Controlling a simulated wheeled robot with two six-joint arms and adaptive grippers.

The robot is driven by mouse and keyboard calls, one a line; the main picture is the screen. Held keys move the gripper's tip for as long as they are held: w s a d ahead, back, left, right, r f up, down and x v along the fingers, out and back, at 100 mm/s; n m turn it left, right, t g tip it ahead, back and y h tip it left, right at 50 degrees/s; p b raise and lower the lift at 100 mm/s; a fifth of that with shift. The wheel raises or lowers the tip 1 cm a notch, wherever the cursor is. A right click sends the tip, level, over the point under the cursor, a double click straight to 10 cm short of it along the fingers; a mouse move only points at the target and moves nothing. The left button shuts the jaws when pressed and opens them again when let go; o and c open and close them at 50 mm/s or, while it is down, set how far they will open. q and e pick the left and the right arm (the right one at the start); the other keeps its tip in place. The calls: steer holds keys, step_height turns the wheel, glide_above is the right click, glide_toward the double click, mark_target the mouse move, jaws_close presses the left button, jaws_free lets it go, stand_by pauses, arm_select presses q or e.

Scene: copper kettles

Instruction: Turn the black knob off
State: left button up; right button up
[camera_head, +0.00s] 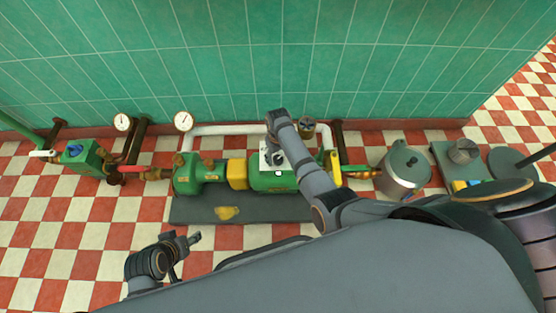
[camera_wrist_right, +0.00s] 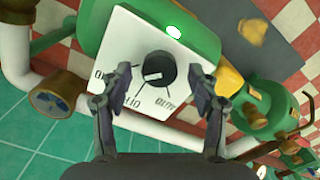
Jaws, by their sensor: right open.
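The black knob (camera_wrist_right: 160,68) sits on a white plate (camera_wrist_right: 128,45) on the green pump (camera_head: 275,181). Its pale mark faces the lower left in the right wrist view. In the head view the white plate (camera_head: 265,158) shows beside my right arm, which hides much of that spot. My left gripper (camera_head: 188,246) is low over the floor, away from the pump.
A white pipe (camera_head: 225,130) and gauges (camera_head: 183,121) stand behind the pump by the green wall. A yellow handle (camera_head: 336,165) and a metal kettle (camera_head: 403,172) are to the right. A red handle (camera_head: 132,169) is to the left. The front-left floor is open.

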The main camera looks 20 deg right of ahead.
steer(key=shift+f, duration=0.4)
arm_select(q)
steer(key=shift+w+d+f, duration=0.1)
steer(key=shift+f, duration=0.1)
